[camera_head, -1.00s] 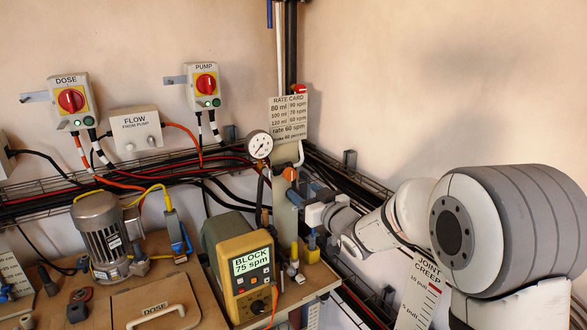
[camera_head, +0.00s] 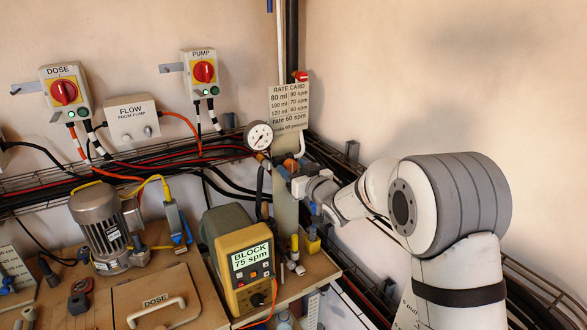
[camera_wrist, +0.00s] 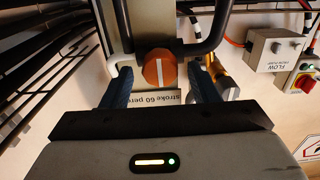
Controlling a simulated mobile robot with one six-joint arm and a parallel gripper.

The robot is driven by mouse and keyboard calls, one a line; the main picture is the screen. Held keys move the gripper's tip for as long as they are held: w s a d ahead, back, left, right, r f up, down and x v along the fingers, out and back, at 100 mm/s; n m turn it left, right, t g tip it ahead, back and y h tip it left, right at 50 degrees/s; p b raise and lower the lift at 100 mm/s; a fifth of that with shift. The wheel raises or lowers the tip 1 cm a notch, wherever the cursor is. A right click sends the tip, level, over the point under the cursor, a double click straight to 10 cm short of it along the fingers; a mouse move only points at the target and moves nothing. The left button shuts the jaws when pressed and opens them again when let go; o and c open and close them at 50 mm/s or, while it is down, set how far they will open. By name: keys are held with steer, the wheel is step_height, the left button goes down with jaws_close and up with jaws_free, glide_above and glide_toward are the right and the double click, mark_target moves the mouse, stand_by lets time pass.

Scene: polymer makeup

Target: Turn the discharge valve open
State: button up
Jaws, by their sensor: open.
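The discharge valve shows as a round orange knob (camera_wrist: 154,72) with a white line, in the middle of the wrist view. The line runs nearly along the vertical of that picture, slightly tilted. In the head view a small part of the orange knob (camera_head: 290,165) shows behind my gripper (camera_head: 287,180). In the wrist view my gripper (camera_wrist: 160,84) is open, one dark blue finger on each side of the knob. Gaps show between the fingers and the knob, and nothing is held. I cannot tell how deep the fingertips reach.
Dark pipes flank the knob. A pressure gauge (camera_head: 259,136) and the rate card (camera_head: 289,108) are close by. The yellow metering pump (camera_head: 245,265) stands below on the bench. Cable trays run along both walls.

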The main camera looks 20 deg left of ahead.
steer(key=shift+c, duration=0.2)
steer(key=c, duration=0.9)
steer(key=m, duration=0.4)
steer(key=shift+d+b, duration=0.1)
steer(key=shift+b, duration=0.3)
steer(key=m, duration=0.4)
steer(key=shift+m, duration=0.3)
steer(key=m+p, duration=0.1)
steer(key=m, duration=0.3)
steer(key=shift+f, duration=0.1)
steer(key=shift+w+f+m+p, duration=0.1)
steer(key=shift+m+p, duration=0.75)
steer(key=shift+m, duration=1.85)
